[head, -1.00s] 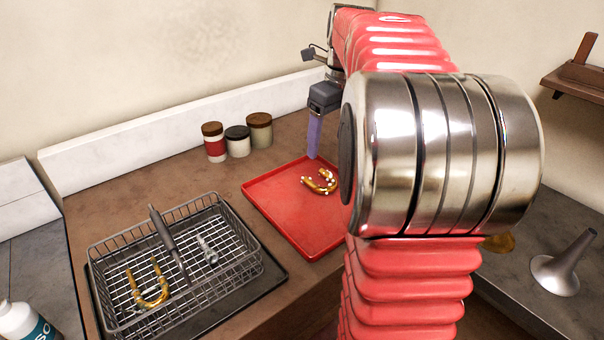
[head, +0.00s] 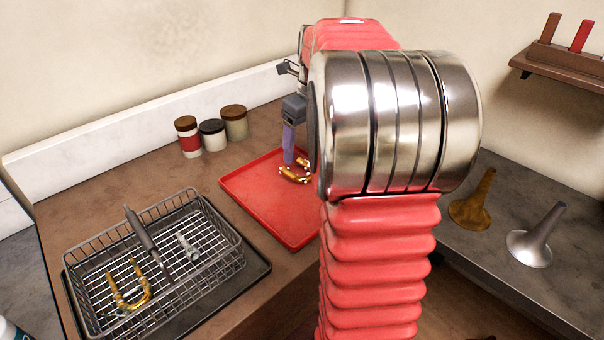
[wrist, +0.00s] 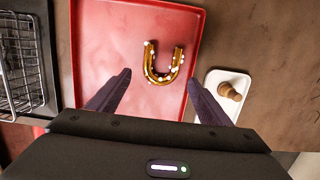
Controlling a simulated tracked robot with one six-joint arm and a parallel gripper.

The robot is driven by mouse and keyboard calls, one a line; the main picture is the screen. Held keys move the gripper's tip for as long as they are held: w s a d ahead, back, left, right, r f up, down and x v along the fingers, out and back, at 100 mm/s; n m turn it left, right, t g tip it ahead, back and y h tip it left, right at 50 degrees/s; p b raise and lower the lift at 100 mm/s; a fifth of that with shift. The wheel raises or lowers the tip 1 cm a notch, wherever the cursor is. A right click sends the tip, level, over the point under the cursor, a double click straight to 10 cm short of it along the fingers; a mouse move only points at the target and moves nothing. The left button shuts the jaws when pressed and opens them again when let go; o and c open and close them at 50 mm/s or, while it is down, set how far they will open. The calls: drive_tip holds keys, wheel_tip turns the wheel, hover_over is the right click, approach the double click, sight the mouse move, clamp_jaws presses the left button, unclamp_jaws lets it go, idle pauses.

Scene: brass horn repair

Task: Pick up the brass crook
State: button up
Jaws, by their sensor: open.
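A U-shaped brass crook (head: 296,178) with small pale dots lies on a red tray (head: 262,207). In the wrist view the crook (wrist: 150,64) shows its open end pointing away from my gripper. My gripper (wrist: 158,80) is open and empty, with its two purple fingers apart on either side of the crook's curved end. In the head view my gripper (head: 289,156) is above the tray, right by the crook; whether it touches is unclear. My arm hides the tray's right part. Another U-shaped brass piece (head: 131,304) lies in a wire basket.
The wire basket (head: 75,262) also holds a small silver part (head: 188,246). Several lidded jars (head: 212,135) stand behind the tray. In the wrist view a white dish (wrist: 213,80) holds a brown knobbed piece (wrist: 229,92). Brass (head: 474,208) and silver (head: 537,240) funnel shapes stand right.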

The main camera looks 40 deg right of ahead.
sight(302, 165)
drive_tip(key=shift+w+f, duration=0.15)
drive_tip(key=shift+f, duration=1)
drive_tip(key=shift+f, duration=0.1)
drive_tip(key=shift+w+d+f, duration=0.1)
drive_tip(key=shift+w+f, duration=0.1)
drive_tip(key=shift+f, duration=1.05)
drive_tip(key=shift+w+f, duration=0.2)
drive_tip(key=shift+f, duration=1.05)
drive_tip(key=shift+c, duration=0.3)
drive_tip(key=c, duration=0.8)
